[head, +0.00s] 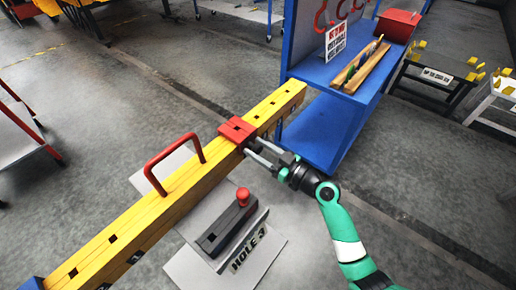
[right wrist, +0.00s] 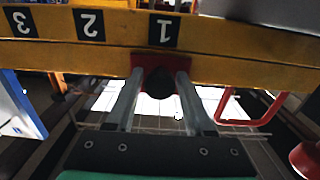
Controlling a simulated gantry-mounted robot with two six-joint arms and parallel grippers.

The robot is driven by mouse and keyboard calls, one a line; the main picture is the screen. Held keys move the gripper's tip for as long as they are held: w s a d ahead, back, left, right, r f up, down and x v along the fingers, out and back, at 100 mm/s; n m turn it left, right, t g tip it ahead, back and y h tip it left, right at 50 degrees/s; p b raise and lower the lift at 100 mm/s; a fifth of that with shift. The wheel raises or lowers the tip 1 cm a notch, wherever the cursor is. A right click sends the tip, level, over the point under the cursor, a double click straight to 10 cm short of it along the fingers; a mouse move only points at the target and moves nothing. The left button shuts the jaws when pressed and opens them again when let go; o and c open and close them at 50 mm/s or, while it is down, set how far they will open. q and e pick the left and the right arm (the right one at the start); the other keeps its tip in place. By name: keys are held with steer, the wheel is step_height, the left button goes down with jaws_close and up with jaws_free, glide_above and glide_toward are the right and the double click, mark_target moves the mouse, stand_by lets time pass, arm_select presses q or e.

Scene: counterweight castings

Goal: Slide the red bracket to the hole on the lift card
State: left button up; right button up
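The red bracket (head: 238,130) sits around the long yellow beam (head: 110,238), toward its far end. The beam has square holes along its top. My right gripper (head: 250,152) is at the bracket's near side. In the right wrist view the bracket (right wrist: 138,62) shows below the upside-down number 1, and the gripper's two fingers (right wrist: 160,88) close in on both sides of its dark knob. Numbers 2 and 3 lie further left there. The lift card (head: 248,248) reads HOLE 3. My left gripper is not in view.
A red handle (head: 150,165) arches over the beam, on the near side of the bracket. A dark block with a red button (head: 243,195) is on a grey stand below the beam. A blue shelf unit (head: 330,120) stands behind the beam's far end.

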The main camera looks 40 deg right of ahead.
jaws_close()
stand_by(1.1)
